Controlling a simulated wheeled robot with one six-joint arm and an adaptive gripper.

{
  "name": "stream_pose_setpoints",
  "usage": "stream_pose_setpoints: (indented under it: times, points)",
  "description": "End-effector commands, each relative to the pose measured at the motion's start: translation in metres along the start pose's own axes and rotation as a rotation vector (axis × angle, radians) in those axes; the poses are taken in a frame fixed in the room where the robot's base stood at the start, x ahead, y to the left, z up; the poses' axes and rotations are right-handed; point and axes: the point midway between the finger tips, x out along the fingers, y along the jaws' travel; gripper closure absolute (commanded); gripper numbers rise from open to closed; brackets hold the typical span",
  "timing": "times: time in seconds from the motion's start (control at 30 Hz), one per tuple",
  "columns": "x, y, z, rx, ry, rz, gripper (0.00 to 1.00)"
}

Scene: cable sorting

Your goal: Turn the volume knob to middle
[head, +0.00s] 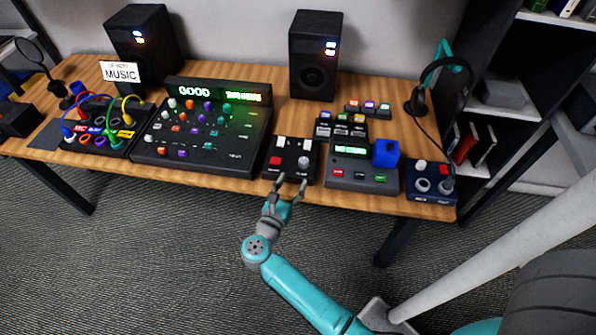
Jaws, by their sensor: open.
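A small black box (292,149) stands near the front edge of the wooden table. On its top are a red button (275,161), a round grey knob (303,163) and two pale pieces behind them. The label by the knob is too small to read surely, and I cannot tell the knob's pointing direction. My gripper (291,184) is open, just in front of the box, with its fingers pointing at it. The fingertips are close to the box's front, and no finger is around the knob. Nothing shows between the fingers.
A large mixer (205,160) with many knobs and a lit display stands left of the box. Speakers (314,75) stand behind. A dark blue box (431,192) sits at the table's right end.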

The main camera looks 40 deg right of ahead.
Motion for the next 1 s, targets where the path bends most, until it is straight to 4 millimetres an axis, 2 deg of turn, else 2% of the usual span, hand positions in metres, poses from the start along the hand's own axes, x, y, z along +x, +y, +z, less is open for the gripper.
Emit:
stream_pose_setpoints:
  times: [0.1,0.3,0.87,1.0]
  points:
    - [-0.015,0.0,0.0,0.0,0.0,0.002,0.41]
    - [-0.026,0.0,0.0,-0.001,0.0,0.0,0.41]
    - [-0.026,-0.001,0.0,-0.001,-0.001,-0.001,0.41]
    - [-0.028,-0.01,0.002,-0.048,-0.03,0.015,0.41]
